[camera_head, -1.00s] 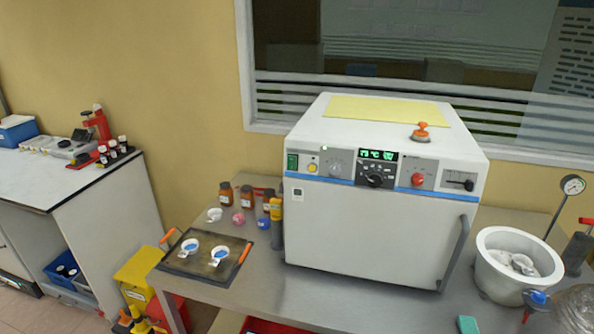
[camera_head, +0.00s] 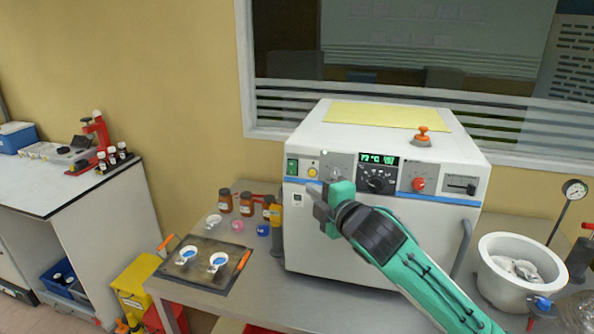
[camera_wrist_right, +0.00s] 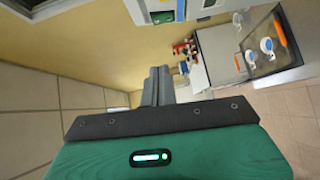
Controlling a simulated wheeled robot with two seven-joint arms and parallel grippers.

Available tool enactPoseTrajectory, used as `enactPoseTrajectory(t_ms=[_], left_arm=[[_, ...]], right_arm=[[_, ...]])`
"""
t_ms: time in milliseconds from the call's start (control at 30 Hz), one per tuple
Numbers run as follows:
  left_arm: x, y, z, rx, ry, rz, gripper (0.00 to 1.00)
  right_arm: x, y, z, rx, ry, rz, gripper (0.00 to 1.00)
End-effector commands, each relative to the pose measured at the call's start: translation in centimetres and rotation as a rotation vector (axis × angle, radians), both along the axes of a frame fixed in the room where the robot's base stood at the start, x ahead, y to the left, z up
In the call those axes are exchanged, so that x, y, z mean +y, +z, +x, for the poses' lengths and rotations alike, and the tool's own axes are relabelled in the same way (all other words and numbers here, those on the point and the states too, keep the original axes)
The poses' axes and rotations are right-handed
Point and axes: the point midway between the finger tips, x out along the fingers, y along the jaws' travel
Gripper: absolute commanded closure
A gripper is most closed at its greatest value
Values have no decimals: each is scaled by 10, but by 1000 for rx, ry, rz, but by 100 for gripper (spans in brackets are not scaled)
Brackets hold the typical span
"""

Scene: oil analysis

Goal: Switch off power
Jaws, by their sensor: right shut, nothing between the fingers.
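The white oven (camera_head: 375,240) stands on the steel table with its front panel facing me. A green power switch (camera_head: 292,167) sits at the panel's left end, beside a yellow button (camera_head: 312,172). The green display (camera_head: 378,159) is lit, with a dark dial (camera_head: 376,180) below it. A red button (camera_head: 418,184) is further right. My right gripper (camera_head: 312,190) is shut and empty, in front of the oven, just below and right of the green switch in the head view. The fingers (camera_wrist_right: 158,86) also show shut in the right wrist view. My left gripper is out of view.
A dark tray (camera_head: 210,268) with two white cups lies left of the oven, near several brown bottles (camera_head: 225,200). A white bowl (camera_head: 515,270) and a gauge (camera_head: 574,190) stand at the right. An orange-handled part (camera_head: 422,137) is on the oven top.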

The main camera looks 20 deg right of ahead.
Motion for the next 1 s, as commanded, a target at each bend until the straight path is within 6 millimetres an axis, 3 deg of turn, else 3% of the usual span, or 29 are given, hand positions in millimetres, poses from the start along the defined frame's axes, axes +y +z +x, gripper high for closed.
enactPoseTrajectory(t_ms=[267,767,1000], left_arm=[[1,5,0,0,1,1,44],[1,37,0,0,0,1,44],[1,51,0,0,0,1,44]], right_arm=[[2,1,11,2,-1,3,100],[19,-3,98,3,-1,3,100],[2,-7,123,3,-1,2,100]])
